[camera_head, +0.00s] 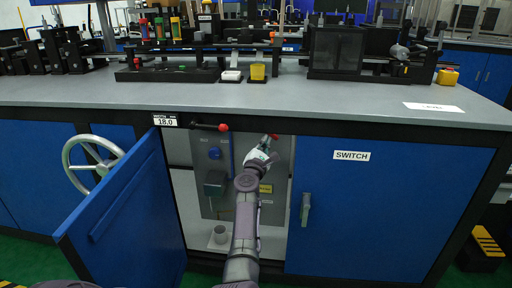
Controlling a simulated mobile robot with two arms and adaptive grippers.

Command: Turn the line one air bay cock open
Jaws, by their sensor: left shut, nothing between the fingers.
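The open cabinet bay under the bench holds a grey panel (225,168). A small red part (274,136) shows at the panel's upper right, just beyond my left gripper (265,149). My left gripper is shut and empty, reaching into the bay; whether it touches the red part I cannot tell. Which part is the air bay cock is not readable. My arm hides part of the panel. My right gripper is not in view.
A blue door (125,225) stands swung open at the left, by a grey handwheel (92,165). A red-knobbed lever (222,127) sticks out under the bench edge. The blue SWITCH door (385,210) with a grey handle (305,209) is closed at the right.

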